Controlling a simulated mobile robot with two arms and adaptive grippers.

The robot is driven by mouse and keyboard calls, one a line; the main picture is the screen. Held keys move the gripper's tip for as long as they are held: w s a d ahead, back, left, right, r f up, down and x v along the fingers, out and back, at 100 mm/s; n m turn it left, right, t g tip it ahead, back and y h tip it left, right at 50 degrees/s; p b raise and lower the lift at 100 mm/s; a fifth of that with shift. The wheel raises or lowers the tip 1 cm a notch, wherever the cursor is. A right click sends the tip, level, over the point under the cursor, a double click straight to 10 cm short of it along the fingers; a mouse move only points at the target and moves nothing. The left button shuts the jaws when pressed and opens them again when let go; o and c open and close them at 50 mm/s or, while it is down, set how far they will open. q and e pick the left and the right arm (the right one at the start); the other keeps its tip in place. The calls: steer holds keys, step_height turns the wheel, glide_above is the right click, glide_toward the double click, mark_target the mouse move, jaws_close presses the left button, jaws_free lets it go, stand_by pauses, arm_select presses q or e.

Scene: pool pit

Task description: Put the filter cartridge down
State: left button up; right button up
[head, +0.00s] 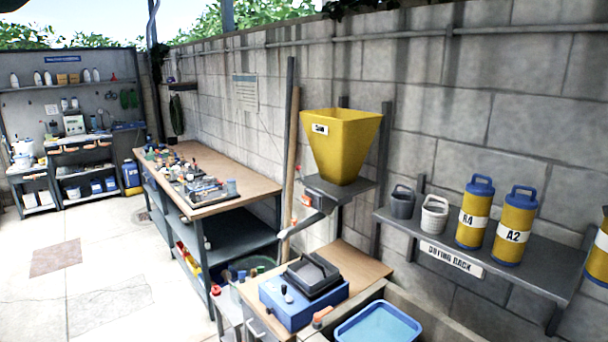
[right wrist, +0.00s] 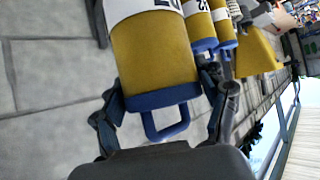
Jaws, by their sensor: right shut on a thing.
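My right gripper (right wrist: 163,92) is shut on a yellow filter cartridge (right wrist: 152,60) with a blue end cap, a blue loop handle and a white label cut off by the frame. One finger lies on each side of the cap end. A yellow cartridge (head: 598,254) also shows at the right edge of the head view, by the right end of the drying rack (head: 540,277). I cannot tell whether it touches the shelf. Cartridges R4 (head: 474,212) and A2 (head: 514,226) stand upright on the rack. My left gripper is not in view.
A grey cup (head: 402,202) and a white cup (head: 434,215) stand left of R4. A yellow hopper (head: 341,146) is on the wall. The rack's right end looks bare beside A2.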

steer(key=w+a+f+n+g+y+b, duration=0.1)
steer(key=a+f+n+y+b, duration=0.5)
steer(key=a+f, duration=1.75)
arm_select(q)
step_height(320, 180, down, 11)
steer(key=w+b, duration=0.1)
steer(key=b, duration=0.3)
steer(key=shift+b, duration=0.4)
arm_select(e)
steer(key=s+a+f+n+g+y, duration=0.1)
steer(key=s+a+f+n, duration=0.1)
steer(key=s+a, duration=0.3)
steer(key=s+a+f+n+g+y, duration=0.1)
steer(key=s+a+f, duration=0.4)
steer(key=a, duration=0.5)
steer(key=s+a+f+n+g+y, duration=0.1)
steer(key=s+a+f+n, duration=0.1)
steer(key=s+a, duration=0.5)
steer(key=shift+a+f+n, duration=0.3)
steer(key=shift+a+f, duration=0.05)
steer(key=shift+f, duration=0.5)
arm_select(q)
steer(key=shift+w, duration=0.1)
